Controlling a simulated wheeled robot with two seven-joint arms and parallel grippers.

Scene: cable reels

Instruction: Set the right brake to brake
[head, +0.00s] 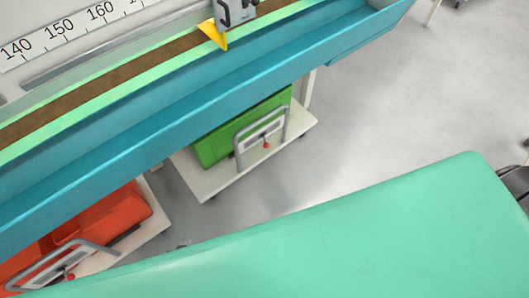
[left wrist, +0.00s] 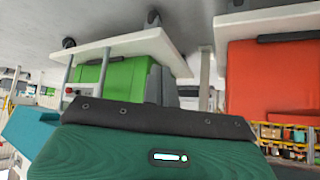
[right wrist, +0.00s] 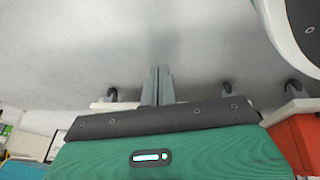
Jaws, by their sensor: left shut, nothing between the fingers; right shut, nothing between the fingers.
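Two low trolleys stand under the blue bench in the head view. The right one carries a green box (head: 215,143) with a grey frame handle (head: 287,124), a pale panel (head: 262,133) and a small red knob (head: 266,145). The left one carries a red box (head: 115,215) with a similar panel and red knob (head: 70,276). Which brake position is set is too small to tell. My left gripper (left wrist: 161,84) is shut and empty; the green box (left wrist: 118,72) is behind it, apart. My right gripper (right wrist: 158,84) is shut and empty over grey floor.
The blue bench (head: 170,125) with a ruler (head: 60,30) and yellow pointer (head: 215,34) crosses the upper left of the head view. A large green surface, apparently mine, fills the foreground. Grey floor (head: 370,110) is clear right of the green box.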

